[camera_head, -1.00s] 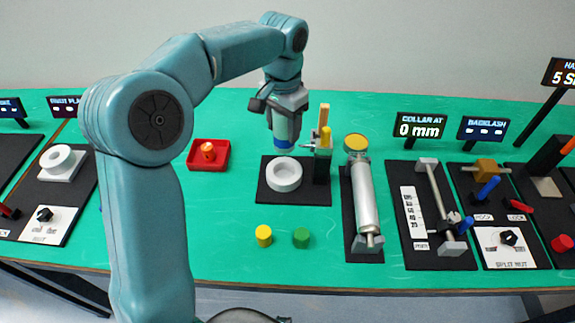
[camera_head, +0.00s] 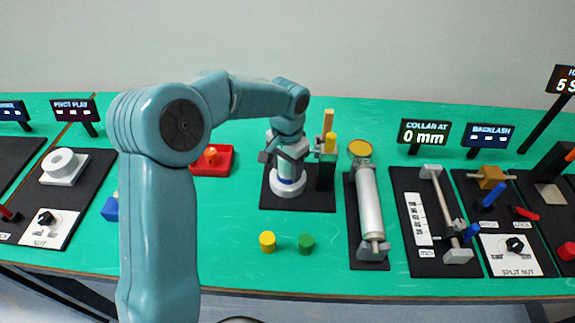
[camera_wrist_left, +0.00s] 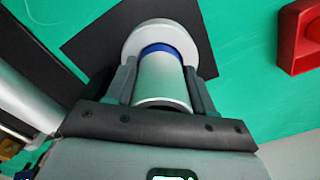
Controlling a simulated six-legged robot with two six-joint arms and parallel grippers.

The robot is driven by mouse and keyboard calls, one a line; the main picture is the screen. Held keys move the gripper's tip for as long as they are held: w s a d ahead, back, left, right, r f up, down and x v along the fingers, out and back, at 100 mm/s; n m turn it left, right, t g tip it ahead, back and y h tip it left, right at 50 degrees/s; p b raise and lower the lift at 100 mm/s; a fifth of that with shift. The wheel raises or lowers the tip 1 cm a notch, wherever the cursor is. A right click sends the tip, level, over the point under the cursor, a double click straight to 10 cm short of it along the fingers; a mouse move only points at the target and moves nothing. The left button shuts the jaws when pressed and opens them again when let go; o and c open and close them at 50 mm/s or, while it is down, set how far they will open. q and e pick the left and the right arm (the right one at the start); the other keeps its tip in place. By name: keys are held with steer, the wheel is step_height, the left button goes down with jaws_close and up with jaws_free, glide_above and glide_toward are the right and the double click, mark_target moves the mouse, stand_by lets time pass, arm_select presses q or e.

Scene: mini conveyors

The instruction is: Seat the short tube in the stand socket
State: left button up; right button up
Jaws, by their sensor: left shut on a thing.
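The short tube is a silver cylinder with a blue band at its lower end. In the left wrist view the tube (camera_wrist_left: 162,82) lies between the two fingers of my left gripper (camera_wrist_left: 163,88), which is shut on it. Its blue-banded end is at the white ring-shaped stand socket (camera_wrist_left: 140,38). In the head view my left gripper (camera_head: 289,165) is directly above the socket (camera_head: 290,190) on its black base plate (camera_head: 268,199), and the tube's lower end appears within the ring. How deep it sits I cannot tell. My right gripper is not in view.
A black post with a yellow piece (camera_head: 329,145) stands close to the socket's right. A long silver cylinder (camera_head: 369,205) lies on a plate further right. A red tray (camera_head: 226,164) is behind left. A yellow cylinder (camera_head: 267,242) and a green cylinder (camera_head: 305,243) stand in front.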

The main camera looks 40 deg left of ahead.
arm_select(q)
steer(key=shift+f, duration=0.2)
steer(key=o, duration=1.3)
steer(key=shift+w, duration=0.1)
steer(key=shift+c, duration=0.2)
step_height(320, 180, up, 12)
steer(key=shift+r+p, duration=0.25)
steer(key=shift+p, duration=0.25)
